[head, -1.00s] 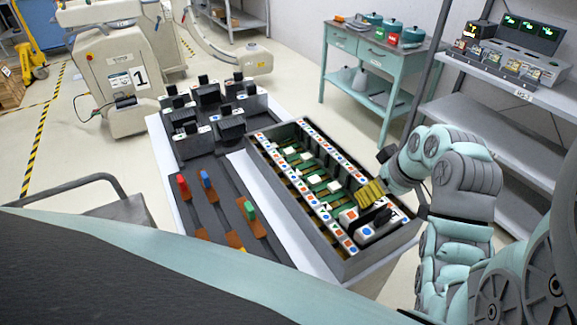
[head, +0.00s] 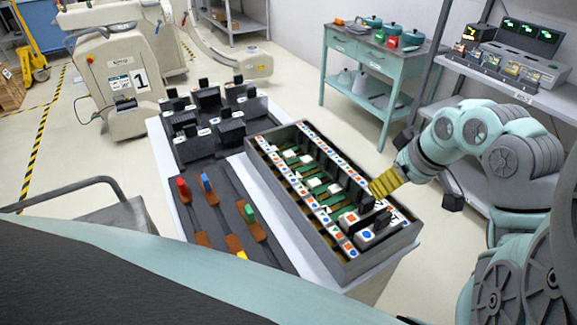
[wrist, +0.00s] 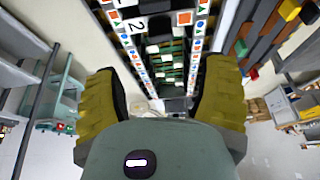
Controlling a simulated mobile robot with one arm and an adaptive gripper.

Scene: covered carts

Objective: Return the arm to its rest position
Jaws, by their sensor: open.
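My gripper (head: 384,186) has yellow ribbed fingers and hangs over the right edge of a dark open-topped box, near its front right corner. In the wrist view the two yellow fingers (wrist: 166,108) stand wide apart with nothing held between them. My arm is bent and comes in from the right in the head view. The box (head: 352,272) holds green and white modules and strips with coloured marks. A white and dark block (head: 364,238) sits at its near end, just below my gripper.
Left of the box are a board with red, blue and green handles (head: 249,212) and dark block fixtures (head: 232,132). A grey shelf (head: 497,77) with displays stands right, near my arm. A teal table (head: 367,58) stands behind. Floor shows between box and table.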

